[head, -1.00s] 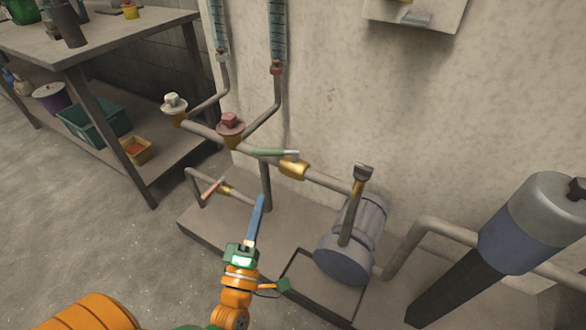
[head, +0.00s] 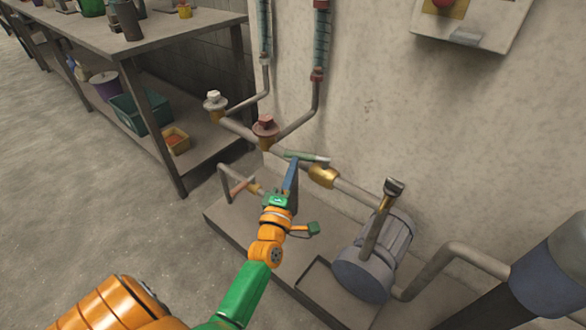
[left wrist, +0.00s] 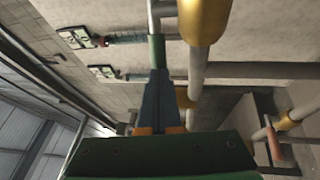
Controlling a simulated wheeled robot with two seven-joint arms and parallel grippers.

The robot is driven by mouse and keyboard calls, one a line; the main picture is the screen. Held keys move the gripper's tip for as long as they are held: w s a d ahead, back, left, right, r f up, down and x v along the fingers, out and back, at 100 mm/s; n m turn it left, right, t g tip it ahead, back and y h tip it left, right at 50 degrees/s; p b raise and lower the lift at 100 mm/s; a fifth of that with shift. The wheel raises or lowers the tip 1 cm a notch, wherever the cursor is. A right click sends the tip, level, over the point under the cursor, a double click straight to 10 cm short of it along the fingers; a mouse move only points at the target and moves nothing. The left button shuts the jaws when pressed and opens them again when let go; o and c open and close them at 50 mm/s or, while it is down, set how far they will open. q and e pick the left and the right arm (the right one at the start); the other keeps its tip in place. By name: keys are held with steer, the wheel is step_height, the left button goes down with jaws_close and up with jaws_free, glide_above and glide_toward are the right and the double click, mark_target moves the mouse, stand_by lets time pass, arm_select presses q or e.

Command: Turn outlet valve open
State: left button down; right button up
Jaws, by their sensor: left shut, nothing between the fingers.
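A brass valve (head: 323,176) with a green-sleeved lever (head: 305,157) sits on the main pipe. The lever points left from the valve, close above the pipe. In the left wrist view the brass valve (left wrist: 205,18) is at the top, with the green lever sleeve (left wrist: 157,50) beside the pipe. My left gripper (head: 293,164) is shut and empty, its blue fingers reaching up to the lever. In the left wrist view its fingertips (left wrist: 157,73) overlap the sleeve's lower end; I cannot tell if they touch. My right gripper is not in view.
A smaller brass valve with a red handle (head: 240,187) is on the lower branch pipe at left. The pump (head: 375,262) stands right of my arm on the plinth. The wall is close behind.

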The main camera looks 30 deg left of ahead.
arm_select(q)
steer(key=shift+w, duration=0.15)
steer(key=shift+w+a+b, duration=0.4)
steer(key=shift+w+a, duration=0.55)
steer(key=shift+w, duration=0.2)
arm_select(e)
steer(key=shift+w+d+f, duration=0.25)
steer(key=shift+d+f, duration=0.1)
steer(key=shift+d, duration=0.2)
